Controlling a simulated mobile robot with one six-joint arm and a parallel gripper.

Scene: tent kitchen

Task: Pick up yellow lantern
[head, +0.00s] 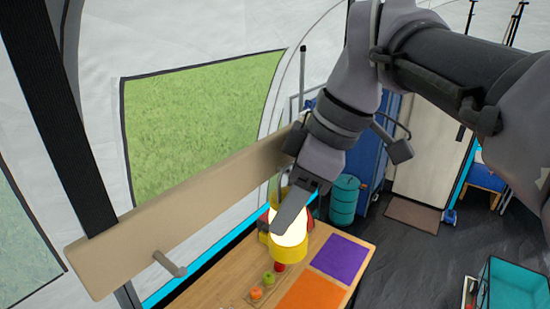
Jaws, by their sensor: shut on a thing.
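The yellow lantern (289,251) is at the far part of the wooden table, with a glowing pale globe and a yellow base. My gripper (289,222) comes down from above and is shut on the lantern. One finger crosses in front of the globe and hides part of it. The other finger is mostly hidden. I cannot tell whether the lantern's base touches the table.
The wooden table (213,284) bears a purple mat (342,258), an orange mat (313,294) and small fruit-like items (257,293). A beige board (190,215) runs along the left. A teal barrel (344,200) stands behind. Dark floor lies right.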

